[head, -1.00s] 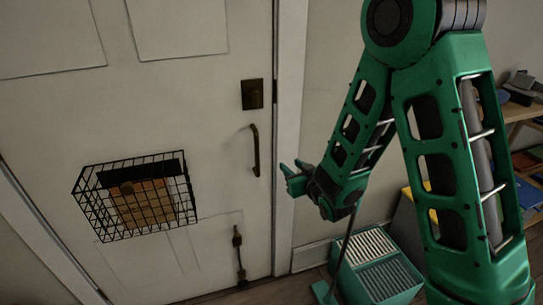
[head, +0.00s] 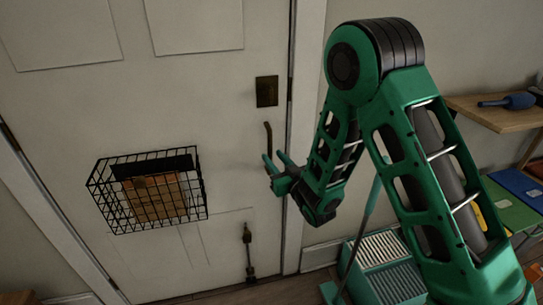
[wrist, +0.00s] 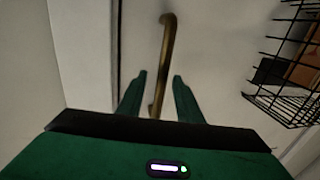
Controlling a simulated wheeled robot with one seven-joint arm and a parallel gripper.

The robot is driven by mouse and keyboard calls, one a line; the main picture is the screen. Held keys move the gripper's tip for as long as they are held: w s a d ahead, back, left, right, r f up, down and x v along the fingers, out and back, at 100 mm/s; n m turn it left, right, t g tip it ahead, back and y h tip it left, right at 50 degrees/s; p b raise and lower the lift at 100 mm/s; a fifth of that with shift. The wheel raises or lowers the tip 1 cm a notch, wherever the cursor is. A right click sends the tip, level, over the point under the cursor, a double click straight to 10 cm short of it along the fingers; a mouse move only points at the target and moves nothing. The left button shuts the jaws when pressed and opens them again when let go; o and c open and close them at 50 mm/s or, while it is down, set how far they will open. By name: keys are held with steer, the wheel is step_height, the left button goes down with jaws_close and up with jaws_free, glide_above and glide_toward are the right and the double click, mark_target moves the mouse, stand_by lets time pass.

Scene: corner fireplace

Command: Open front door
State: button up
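The white front door (head: 100,95) fills the left of the head view and looks closed. Its dark vertical pull handle (head: 268,136) is near the right edge, below a dark lock plate (head: 267,91). My green gripper (head: 273,163) is at the handle's lower part and hides some of it. In the wrist view, the brass-coloured handle (wrist: 165,50) runs between the two separated fingers of my gripper (wrist: 158,82). The fingers are open, one on each side of the handle's lower end, with gaps showing. I cannot tell whether either finger touches it.
A black wire basket (head: 148,190) is mounted on the door, left of the handle. A bolt (head: 248,250) sits low on the door. A teal slatted box (head: 385,265) stands on the floor at right, and a wooden shelf (head: 500,113) is at the far right.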

mark_target(270, 154)
steer(key=shift+x, duration=1.65)
jaws_close()
